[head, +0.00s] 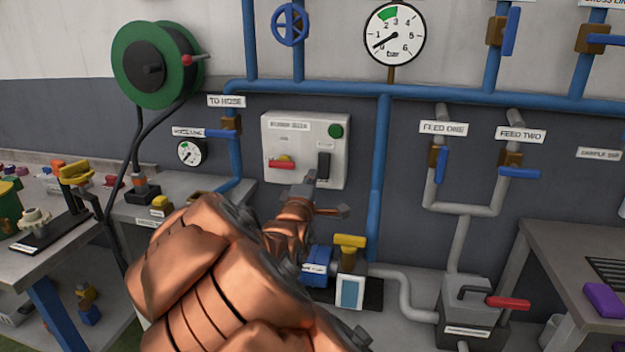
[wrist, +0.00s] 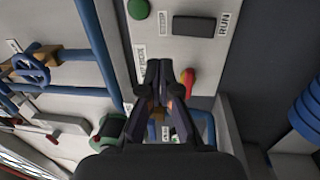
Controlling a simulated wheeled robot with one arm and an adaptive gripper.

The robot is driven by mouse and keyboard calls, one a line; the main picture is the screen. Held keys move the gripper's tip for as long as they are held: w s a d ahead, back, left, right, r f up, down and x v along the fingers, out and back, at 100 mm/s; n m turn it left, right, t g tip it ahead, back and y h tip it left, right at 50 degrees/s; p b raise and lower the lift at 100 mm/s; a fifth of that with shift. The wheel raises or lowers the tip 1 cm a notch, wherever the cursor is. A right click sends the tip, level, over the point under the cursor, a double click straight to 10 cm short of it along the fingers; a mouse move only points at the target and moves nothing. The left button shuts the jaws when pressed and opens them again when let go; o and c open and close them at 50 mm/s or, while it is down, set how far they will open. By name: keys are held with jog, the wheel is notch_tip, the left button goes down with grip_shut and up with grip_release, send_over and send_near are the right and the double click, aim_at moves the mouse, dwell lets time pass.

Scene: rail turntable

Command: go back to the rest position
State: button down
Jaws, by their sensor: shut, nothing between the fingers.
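My gripper (wrist: 159,66) is shut, with its dark fingers together and nothing between them. In the head view my copper-coloured arm reaches to the control box, and the gripper (head: 309,179) shows small in front of the box's lower part. The pale control box (head: 307,128) is on the wall. It has a green button (head: 336,131), a dark switch (head: 323,165) and a red handle (head: 280,165). In the wrist view the fingertips appear before the box face, between the dark switch (wrist: 194,26) and the red handle (wrist: 188,82). I cannot tell whether they touch it.
Blue pipes (head: 376,180) run along the wall near my arm. A pump with a yellow handle (head: 350,241) stands below the box. A green hose reel (head: 133,65) hangs at the upper left. Benches stand left (head: 40,262) and right (head: 548,250).

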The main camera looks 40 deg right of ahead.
dwell(0.3)
jog(key=a+f+m+g+y+p, duration=0.2)
jog(key=a+f+m+y, duration=0.1)
jog(key=a+f+y, duration=0.75)
jog(key=s+a+f+m+g+y+p, duration=0.1)
jog(key=s+a, duration=0.2)
jog(key=a, duration=0.4)
jog(key=s+a+f+m+g+y+p, duration=0.1)
jog(key=s+a+g+y, duration=0.1)
jog(key=s+a, duration=0.35)
jog(key=s+a+r+m+g+y+p, duration=0.1)
jog(key=s+a+g, duration=0.3)
jog(key=s, duration=0.7)
jog(key=s+a+r+g+y+p, duration=0.1)
jog(key=s+a+g, duration=0.3)
jog(key=s, duration=0.8)
jog(key=shift+s+a+r+m, duration=0.2)
jog(key=shift+a+r+m, duration=0.3)
jog(key=shift+a, duration=0.7)
jog(key=shift+d, duration=0.2)
